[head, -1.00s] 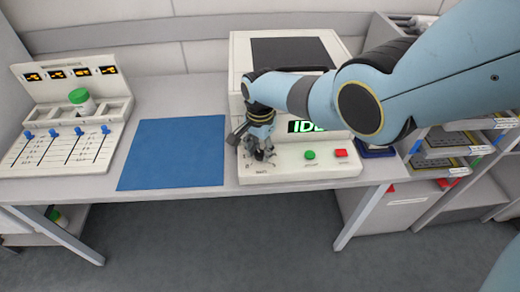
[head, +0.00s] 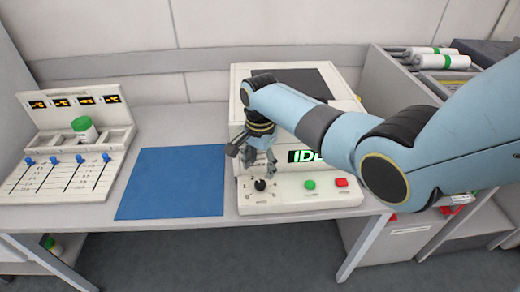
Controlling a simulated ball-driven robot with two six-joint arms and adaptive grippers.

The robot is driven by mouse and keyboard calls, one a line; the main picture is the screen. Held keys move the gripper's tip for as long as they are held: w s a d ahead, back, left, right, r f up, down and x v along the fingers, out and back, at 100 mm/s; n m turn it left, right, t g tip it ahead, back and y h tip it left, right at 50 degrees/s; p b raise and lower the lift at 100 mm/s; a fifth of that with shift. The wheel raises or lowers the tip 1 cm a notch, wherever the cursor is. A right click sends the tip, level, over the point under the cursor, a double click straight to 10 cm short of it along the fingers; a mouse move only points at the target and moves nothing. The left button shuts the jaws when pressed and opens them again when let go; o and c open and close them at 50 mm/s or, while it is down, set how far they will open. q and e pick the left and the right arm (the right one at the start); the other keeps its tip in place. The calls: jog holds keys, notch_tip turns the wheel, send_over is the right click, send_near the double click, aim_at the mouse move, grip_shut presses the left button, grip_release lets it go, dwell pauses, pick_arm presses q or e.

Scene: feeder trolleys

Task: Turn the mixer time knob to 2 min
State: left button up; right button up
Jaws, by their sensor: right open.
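The mixer (head: 300,198) is a white box on the bench with a dark panel on top. Its time knob (head: 260,185) is small and black, at the left of the front panel with small marks around it. I cannot read which mark it points at. The green display (head: 304,155) shows "ID" and is partly hidden behind my arm. My right gripper (head: 259,166) is open and empty, pointing down just above and behind the knob, apart from it. My left gripper is not in view.
A green button (head: 310,184) and a red button (head: 341,182) sit right of the knob. A blue mat (head: 172,182) lies left of the mixer. Further left stands a slider panel (head: 62,172) with a green-lidded jar (head: 84,128). Shelving stands at the right.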

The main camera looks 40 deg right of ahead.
aim_at(260, 183)
notch_tip(260, 183, up, 6)
jog(key=shift+f, duration=0.15)
dwell(0.5)
